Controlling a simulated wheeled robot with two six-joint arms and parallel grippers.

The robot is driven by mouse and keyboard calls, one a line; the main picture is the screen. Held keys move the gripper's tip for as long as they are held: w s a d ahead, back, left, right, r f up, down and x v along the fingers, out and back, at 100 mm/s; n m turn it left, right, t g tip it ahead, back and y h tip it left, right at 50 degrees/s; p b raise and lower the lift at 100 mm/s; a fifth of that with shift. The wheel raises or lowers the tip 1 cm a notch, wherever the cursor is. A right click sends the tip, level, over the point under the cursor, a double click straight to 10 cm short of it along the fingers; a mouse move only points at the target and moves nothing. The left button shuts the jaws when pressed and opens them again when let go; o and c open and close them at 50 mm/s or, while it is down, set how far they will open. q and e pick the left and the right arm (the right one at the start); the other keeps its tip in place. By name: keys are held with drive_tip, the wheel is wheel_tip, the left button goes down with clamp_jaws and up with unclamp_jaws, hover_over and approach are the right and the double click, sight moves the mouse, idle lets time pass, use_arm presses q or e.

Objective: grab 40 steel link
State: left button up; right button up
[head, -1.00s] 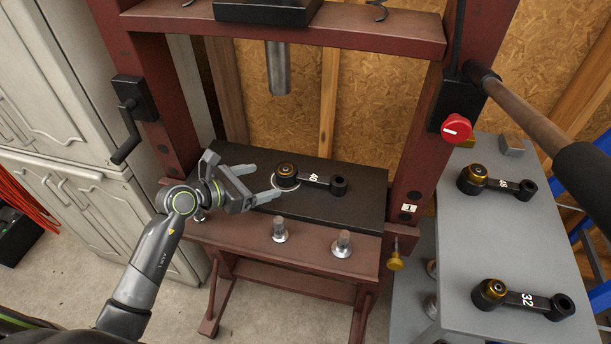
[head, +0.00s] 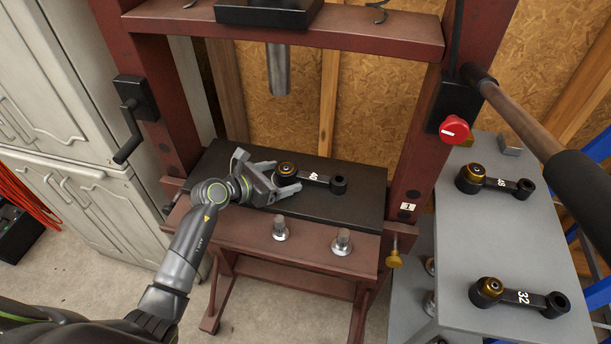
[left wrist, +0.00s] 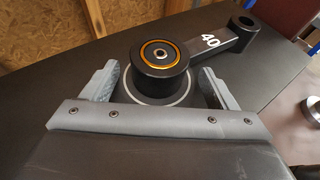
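The steel link marked 40 (head: 313,176) lies on the black plate of the press (head: 345,212). Its big round end with a gold ring is at the left and its small end is at the right. My left gripper (head: 281,178) is open, with its fingers beside the big end. In the left wrist view the link (left wrist: 210,42) shows its big end ahead of and between the two open fingers (left wrist: 161,86), with gaps on both sides. A pale ring marks the plate around that end. My right gripper is not in view.
Two more links, one marked 32 (head: 522,298) and another (head: 495,182), lie on the grey bench (head: 462,240) at right. Steel pins (head: 342,241) stand on the press's front beam. The press ram (head: 278,68) hangs above the plate. A long handle (head: 530,118) crosses at right.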

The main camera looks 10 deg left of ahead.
use_arm(q)
drive_tip(key=c, duration=1.7)
drive_tip(key=shift+w+r, duration=0.1)
drive_tip(key=shift+r, duration=0.05)
clamp_jaws()
